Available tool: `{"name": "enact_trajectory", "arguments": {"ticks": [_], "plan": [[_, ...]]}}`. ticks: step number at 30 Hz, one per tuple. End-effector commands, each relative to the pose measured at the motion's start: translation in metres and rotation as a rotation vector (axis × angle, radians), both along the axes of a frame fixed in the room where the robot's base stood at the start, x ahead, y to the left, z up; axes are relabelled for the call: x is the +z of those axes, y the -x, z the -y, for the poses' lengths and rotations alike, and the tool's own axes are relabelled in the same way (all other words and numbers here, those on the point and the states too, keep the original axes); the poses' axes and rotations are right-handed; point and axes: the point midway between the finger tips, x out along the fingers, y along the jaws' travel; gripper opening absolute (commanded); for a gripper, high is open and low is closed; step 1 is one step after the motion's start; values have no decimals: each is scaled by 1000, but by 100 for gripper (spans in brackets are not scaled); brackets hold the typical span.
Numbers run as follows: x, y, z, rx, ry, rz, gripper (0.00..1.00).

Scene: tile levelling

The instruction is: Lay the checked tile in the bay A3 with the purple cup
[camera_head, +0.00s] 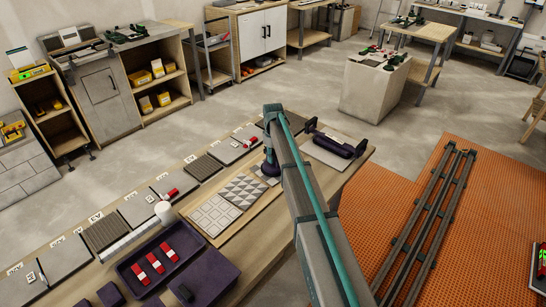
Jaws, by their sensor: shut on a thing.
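My gripper (268,153) is at the end of my arm, low over the right half of the long wooden bench. It is shut on the purple cup (269,168), which points down at a pale patch of the bench; whether it touches is unclear. A tile with a grey-and-white triangle pattern (243,190) lies just left of the cup. A pale tile with a grid of squares (214,214) lies beside it. Which one is the checked tile is not certain. Grey bays and slabs line the bench's far edge with small labels; A3 cannot be read.
A purple tray (128,268) holds several red-and-white pieces. A purple box (212,276) is beside it. A white cylinder (165,212) stands behind the tray. A dark purple tool (336,145) lies on a pale board to the right. Rails (428,225) cross the orange floor.

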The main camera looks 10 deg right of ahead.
Motion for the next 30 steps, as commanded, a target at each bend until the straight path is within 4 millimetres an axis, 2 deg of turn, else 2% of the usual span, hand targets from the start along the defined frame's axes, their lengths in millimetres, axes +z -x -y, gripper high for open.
{"name": "enact_trajectory", "arguments": {"ticks": [10,11,15,16,25,30], "plan": [[-1,0,0,0,-1,1,0],[-1,0,0,0,-1,1,25],[-1,0,0,0,0,0,48],[-1,0,0,0,0,0,51],[-1,0,0,0,0,0,51],[10,0,0,0,0,0,51]]}}
